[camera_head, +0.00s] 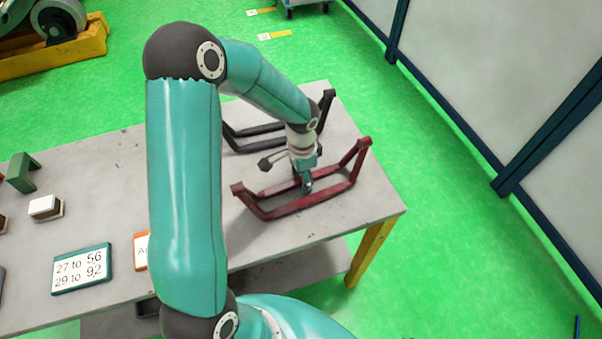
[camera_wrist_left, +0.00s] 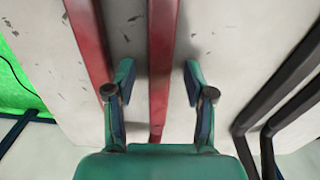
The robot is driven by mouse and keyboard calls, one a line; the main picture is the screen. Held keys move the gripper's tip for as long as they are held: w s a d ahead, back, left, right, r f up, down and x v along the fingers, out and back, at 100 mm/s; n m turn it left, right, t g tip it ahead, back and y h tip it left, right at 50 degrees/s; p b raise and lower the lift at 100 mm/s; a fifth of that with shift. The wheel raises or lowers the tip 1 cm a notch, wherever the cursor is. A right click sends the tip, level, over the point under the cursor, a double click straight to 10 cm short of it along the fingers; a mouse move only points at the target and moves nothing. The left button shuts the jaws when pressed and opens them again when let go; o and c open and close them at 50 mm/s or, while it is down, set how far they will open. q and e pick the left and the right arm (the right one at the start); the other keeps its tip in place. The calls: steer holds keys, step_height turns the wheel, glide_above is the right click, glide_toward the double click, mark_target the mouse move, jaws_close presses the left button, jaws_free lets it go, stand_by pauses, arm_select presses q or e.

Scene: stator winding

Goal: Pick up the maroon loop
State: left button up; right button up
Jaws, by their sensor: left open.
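The maroon loop (camera_head: 285,209) lies on the right part of the grey table, with its ends raised. My left gripper (camera_head: 307,184) reaches down over the middle of the loop. In the left wrist view, the loop shows as two long maroon bars (camera_wrist_left: 161,40). One bar runs between the open fingers of my left gripper (camera_wrist_left: 158,82); the other bar passes left of the left finger. I see gaps between the fingers and the middle bar. My right gripper is in neither view.
A black loop (camera_head: 240,131) lies just behind the maroon one, partly hidden by my arm; its bars show at the right in the wrist view (camera_wrist_left: 277,95). A label plate (camera_head: 82,269), a small white-topped block (camera_head: 45,207) and a green bracket (camera_head: 23,172) sit at the table's left.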

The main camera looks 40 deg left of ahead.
arm_select(q)
jaws_close()
stand_by(0.5)
